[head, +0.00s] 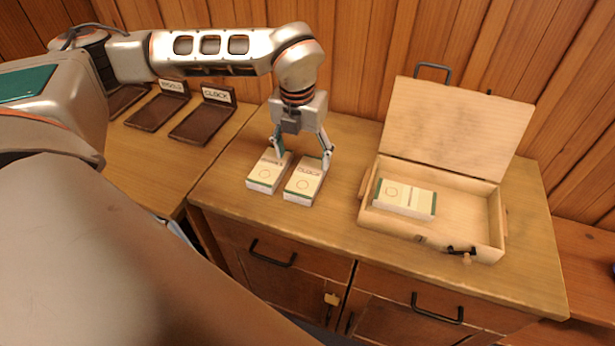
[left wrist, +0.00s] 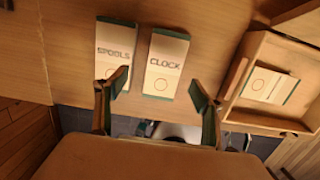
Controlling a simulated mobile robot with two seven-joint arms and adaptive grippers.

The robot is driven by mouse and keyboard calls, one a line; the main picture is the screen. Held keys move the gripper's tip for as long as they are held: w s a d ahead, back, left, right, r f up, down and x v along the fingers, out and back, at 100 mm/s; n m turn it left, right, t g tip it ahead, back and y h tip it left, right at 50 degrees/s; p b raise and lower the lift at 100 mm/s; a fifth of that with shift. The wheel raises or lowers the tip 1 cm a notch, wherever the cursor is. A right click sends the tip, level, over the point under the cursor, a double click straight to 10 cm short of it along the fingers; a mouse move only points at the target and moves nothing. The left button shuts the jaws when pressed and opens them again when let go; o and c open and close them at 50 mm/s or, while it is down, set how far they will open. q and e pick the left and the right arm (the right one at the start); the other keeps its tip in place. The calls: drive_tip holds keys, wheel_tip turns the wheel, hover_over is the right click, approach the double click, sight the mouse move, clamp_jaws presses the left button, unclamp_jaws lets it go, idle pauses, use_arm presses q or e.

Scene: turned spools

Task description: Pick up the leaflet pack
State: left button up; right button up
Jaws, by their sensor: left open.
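Two white leaflet packs with green edges lie side by side on the cabinet top. The left one, marked SPOOLS (left wrist: 113,55), also shows in the head view (head: 267,173). The right one, marked CLOCK (head: 303,184), also shows in the left wrist view (left wrist: 166,62). A third pack (head: 405,197) lies inside the open wooden box. My left gripper (head: 303,159) is open and points down above the packs. In the left wrist view, its fingers (left wrist: 161,92) are spread to either side of the CLOCK pack, with nothing held. My right gripper is not in view.
The wooden box (head: 389,222) stands to the right with its lid (head: 455,130) raised. Dark stands (head: 205,122) with labels, one reading CLOCK, sit on the left surface (head: 150,165). A plank wall is behind. The strip between the packs and box is clear.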

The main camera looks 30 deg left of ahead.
sight(307, 175)
use_arm(q)
drive_tip(key=f, duration=0.6)
drive_tip(key=shift+w+d, duration=0.35)
drive_tip(key=shift+w, duration=0.05)
drive_tip(key=c, duration=1.3)
